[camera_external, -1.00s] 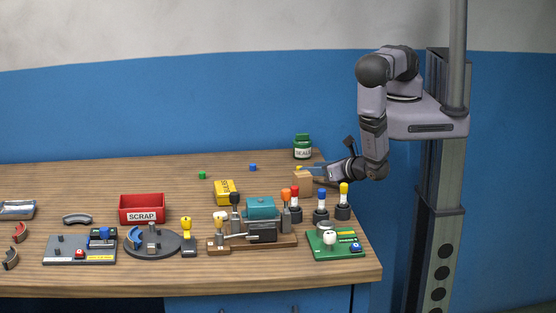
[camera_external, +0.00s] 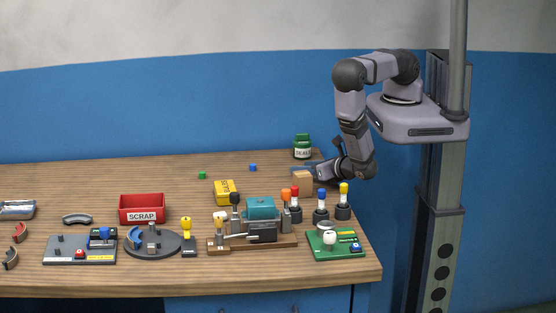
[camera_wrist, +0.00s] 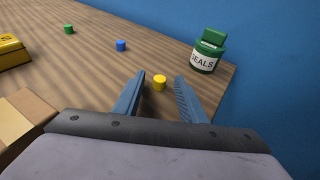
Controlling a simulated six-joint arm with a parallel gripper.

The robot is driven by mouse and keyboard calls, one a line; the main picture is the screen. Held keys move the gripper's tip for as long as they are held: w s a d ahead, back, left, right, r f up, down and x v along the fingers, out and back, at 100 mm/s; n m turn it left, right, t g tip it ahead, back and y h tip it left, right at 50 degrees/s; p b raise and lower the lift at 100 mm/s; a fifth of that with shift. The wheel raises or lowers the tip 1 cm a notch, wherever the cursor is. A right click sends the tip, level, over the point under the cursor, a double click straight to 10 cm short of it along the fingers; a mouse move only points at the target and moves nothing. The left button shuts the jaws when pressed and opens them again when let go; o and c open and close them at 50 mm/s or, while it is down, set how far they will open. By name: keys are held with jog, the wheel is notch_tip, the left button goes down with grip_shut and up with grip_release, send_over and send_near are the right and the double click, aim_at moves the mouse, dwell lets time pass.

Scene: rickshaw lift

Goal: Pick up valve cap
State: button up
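In the external view my gripper (camera_external: 302,167) is low over the far right of the bench, and I cannot make out the yellow cap there.
A cardboard box (camera_external: 302,176) is close beside my gripper. A green seals jar (camera_wrist: 207,52) stands to the right, near the bench edge. Small blue (camera_wrist: 121,45) and green (camera_wrist: 69,29) pieces lie to the left. A yellow box (camera_external: 227,192) and fixtures stand nearer the front.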

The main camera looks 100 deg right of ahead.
jog(key=c, duration=1)
jog(key=shift+o, duration=0.2)
jog(key=shift+r, duration=0.15)
notch_tip(320, 180, up, 10)
jog(key=b, duration=0.1)
